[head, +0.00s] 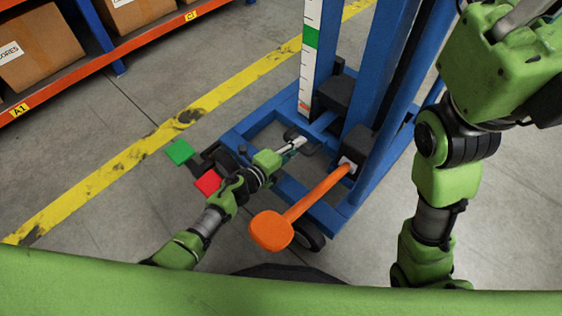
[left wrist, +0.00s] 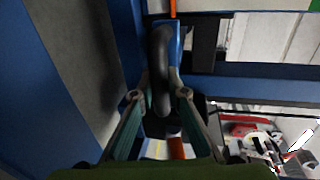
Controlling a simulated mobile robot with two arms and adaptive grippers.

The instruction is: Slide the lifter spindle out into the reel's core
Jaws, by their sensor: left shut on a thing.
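The blue lifter (head: 378,75) stands at the centre right of the head view, with upright posts and a low base frame. My left gripper (head: 297,143) is low at the lifter's base; in the left wrist view my left gripper (left wrist: 160,95) is shut on a dark curved handle (left wrist: 161,55), which passes between its fingers. An orange lever (head: 310,205) with a broad rounded end slants out from the lifter toward me, apart from that gripper. I cannot make out which part is the spindle. No reel or core can be made out. My right gripper is out of view.
A green pedal (head: 180,151) and a red pedal (head: 208,182) sit low, left of the lifter. An orange-edged shelf (head: 110,52) with boxes (head: 38,47) is at the upper left. A yellow stripe (head: 130,152) crosses the clear floor.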

